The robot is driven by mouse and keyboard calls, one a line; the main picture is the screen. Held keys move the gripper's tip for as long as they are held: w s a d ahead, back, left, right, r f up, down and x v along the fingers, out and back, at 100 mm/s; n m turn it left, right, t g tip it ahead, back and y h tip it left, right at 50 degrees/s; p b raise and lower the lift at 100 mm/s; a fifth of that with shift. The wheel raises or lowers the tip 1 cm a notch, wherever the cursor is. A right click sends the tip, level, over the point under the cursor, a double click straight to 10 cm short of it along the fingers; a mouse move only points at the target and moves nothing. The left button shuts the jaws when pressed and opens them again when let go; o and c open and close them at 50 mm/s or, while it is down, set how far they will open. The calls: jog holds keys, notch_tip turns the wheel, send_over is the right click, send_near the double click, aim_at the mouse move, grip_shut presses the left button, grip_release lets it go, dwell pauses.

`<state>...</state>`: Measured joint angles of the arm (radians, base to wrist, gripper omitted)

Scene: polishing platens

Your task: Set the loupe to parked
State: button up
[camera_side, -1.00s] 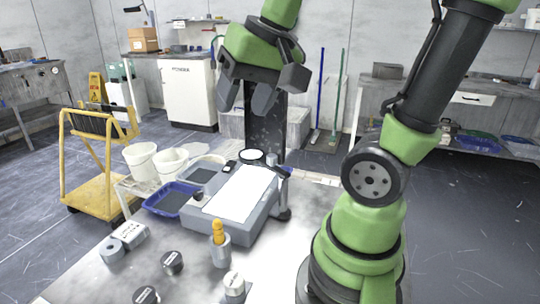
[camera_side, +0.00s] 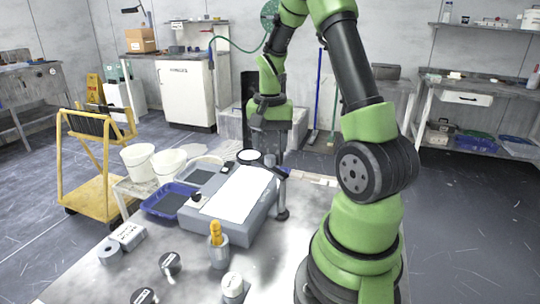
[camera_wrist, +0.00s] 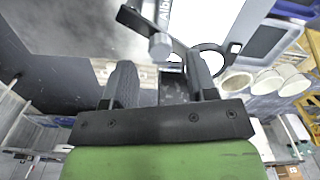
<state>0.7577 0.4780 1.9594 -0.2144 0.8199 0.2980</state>
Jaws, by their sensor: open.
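The loupe (camera_side: 249,156) is a round pale lens in a dark ring at the back edge of the grey polishing machine. Its dark arm runs to a post (camera_side: 282,203) at the machine's right side. In the wrist view the loupe (camera_wrist: 212,62) shows past my right finger, which overlaps its left side; its dark bar crosses above my fingers. In the side view my gripper (camera_side: 268,148) points down just behind the loupe. Whether it touches the loupe I cannot tell.
The grey machine (camera_side: 220,222) with a white top fills the bench middle. A blue tray (camera_side: 151,206) and white buckets (camera_side: 138,160) stand left. A cup with an orange-handled tool (camera_side: 217,250) and dark round pieces (camera_side: 170,263) lie in front. Bench at front is partly clear.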

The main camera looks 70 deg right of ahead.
aim_at(270, 156)
jog(key=shift+f, duration=1.8)
jog(key=shift+c, duration=0.2)
grip_shut()
